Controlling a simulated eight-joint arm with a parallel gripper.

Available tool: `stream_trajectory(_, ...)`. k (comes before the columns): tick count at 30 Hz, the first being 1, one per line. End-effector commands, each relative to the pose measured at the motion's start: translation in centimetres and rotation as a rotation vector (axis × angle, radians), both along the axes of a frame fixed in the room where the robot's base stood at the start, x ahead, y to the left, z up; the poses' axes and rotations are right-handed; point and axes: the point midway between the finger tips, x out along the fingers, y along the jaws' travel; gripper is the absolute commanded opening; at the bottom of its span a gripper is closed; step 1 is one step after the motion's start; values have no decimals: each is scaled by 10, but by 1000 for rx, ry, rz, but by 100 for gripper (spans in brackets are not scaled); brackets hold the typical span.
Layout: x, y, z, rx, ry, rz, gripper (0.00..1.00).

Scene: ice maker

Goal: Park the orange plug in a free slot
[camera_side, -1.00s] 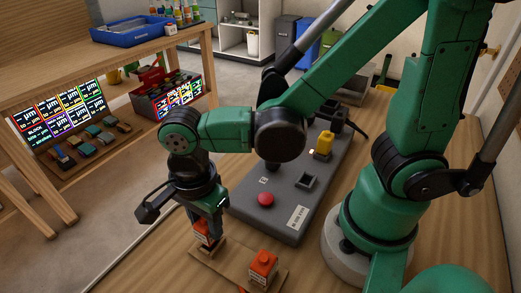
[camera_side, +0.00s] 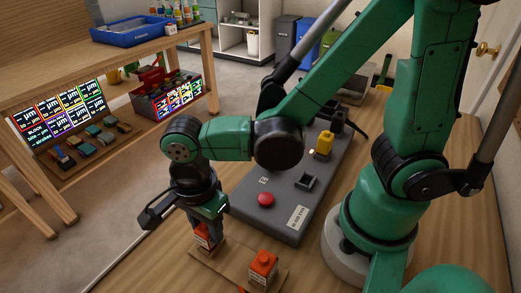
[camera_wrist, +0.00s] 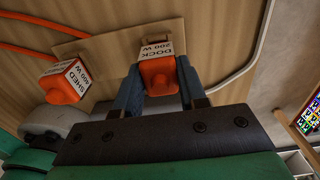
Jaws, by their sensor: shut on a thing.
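My gripper (camera_side: 207,228) points down at the left end of a flat tan board (camera_side: 228,264). It is shut on an orange plug (camera_side: 203,243) with a white label. In the wrist view this plug (camera_wrist: 158,78) reads "DOCK 200 W" and sits between the two fingers (camera_wrist: 160,92). Its underside is hidden, so I cannot tell whether it touches the board. A second orange plug (camera_side: 263,264), labelled "SHED 400 W" in the wrist view (camera_wrist: 64,82), stands at the board's right end. Orange cords run from the plugs.
A grey power unit (camera_side: 275,218) lies behind the board. It has a red button (camera_side: 266,199), an empty square socket (camera_side: 305,181), a yellow plug (camera_side: 323,144) and a black plug (camera_side: 338,118). A wooden shelf (camera_side: 60,78) stands at the left.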

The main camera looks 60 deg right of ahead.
Motion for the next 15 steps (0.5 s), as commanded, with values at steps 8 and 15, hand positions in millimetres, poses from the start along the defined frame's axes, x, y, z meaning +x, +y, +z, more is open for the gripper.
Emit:
stream_trajectory(8,0,0,-6,0,0,0,0)
stream_trajectory(15,0,0,-6,0,0,0,73)
